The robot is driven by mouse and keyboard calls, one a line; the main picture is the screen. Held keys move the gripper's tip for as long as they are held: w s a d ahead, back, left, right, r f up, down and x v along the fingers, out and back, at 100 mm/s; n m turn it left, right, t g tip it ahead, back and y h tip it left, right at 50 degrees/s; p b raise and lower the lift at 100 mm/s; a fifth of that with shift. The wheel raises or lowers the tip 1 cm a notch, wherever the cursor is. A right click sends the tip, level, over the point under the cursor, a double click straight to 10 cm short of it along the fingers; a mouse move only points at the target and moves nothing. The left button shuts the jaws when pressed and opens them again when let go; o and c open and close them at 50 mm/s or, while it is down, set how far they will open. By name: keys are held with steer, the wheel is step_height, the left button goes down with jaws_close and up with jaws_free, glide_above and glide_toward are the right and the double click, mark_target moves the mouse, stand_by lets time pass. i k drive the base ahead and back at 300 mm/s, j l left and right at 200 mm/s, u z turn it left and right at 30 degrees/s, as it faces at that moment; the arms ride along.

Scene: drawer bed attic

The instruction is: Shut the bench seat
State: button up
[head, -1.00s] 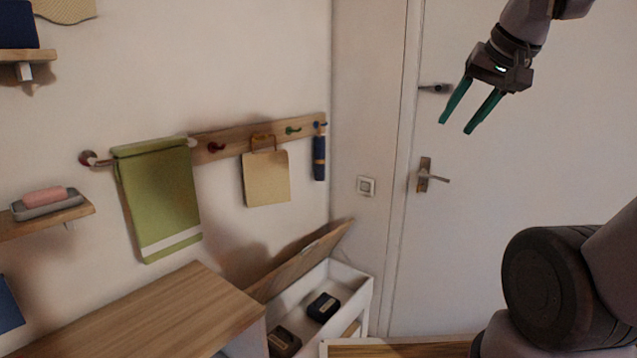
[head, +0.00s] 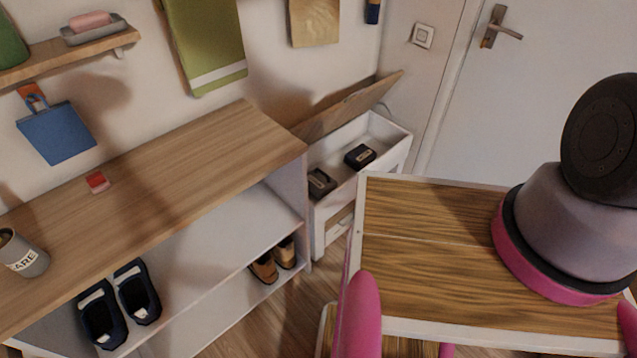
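The bench seat (head: 347,108) is a wooden lid tilted up and back toward the wall, so the white bench (head: 399,140) stands open in the corner by the door. Inside the bench lie two small dark boxes, one at the back right (head: 360,156) and one at the front left (head: 320,183). My gripper is outside the head view now. Only part of my own body shows at the right.
A wooden-topped shoe shelf (head: 190,165) stands directly left of the bench, with a grey mug (head: 22,256) and a small red block (head: 97,182) on top. Shoes sit inside it. The white door (head: 545,90) is behind at the right. A strip of bare floor (head: 318,290) shows in front of the bench.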

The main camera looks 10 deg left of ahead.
mark_target(309, 130)
steer(key=i+l+u, duration=0.15)
steer(key=i+u, duration=0.15)
steer(key=i, duration=0.15)
steer(key=i+l+u, duration=0.3)
steer(key=i, duration=0.15)
